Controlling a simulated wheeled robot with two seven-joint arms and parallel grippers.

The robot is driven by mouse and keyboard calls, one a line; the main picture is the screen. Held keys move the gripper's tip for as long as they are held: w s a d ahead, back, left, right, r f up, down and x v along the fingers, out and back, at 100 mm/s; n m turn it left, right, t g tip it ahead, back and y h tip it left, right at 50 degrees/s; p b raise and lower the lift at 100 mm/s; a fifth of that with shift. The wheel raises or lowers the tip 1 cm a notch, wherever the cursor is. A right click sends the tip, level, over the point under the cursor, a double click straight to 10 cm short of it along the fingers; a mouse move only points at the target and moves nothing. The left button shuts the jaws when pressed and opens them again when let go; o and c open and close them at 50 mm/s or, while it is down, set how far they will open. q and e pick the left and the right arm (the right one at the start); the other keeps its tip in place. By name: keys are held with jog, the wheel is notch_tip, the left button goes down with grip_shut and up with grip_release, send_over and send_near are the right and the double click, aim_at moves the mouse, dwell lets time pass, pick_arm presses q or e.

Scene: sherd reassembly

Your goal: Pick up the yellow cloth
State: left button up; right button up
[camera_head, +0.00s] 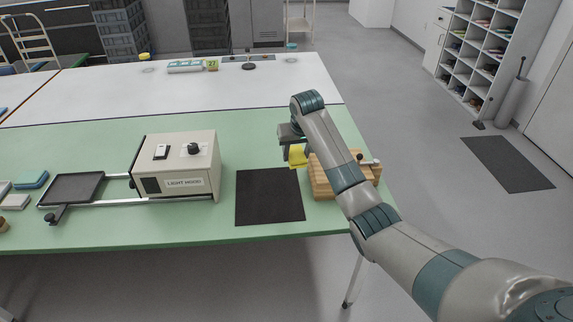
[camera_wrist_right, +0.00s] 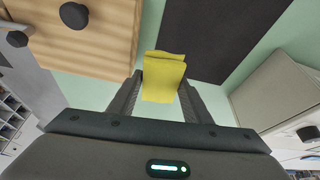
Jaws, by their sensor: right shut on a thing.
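The yellow cloth (camera_head: 297,156) shows in the head view below my right gripper (camera_head: 292,143), between the black mat and the wooden block. In the right wrist view the folded yellow cloth (camera_wrist_right: 163,77) sits between the two fingertips of my right gripper (camera_wrist_right: 160,92), which are shut on it. Part of the cloth is hidden behind the gripper in the head view. Whether it touches the table is hard to tell. My left gripper is not in view.
A wooden block (camera_head: 320,183) with dark knobs stands close beside the cloth. A black mat (camera_head: 269,197) lies flat on the green table (camera_head: 110,232). A cream box labelled "LIGHT HOOD" (camera_head: 184,166) stands left of the mat, with a dark tray (camera_head: 73,188) on rails.

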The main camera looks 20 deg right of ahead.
jog(key=shift+d+r, duration=0.2)
jog(key=shift+d, duration=0.05)
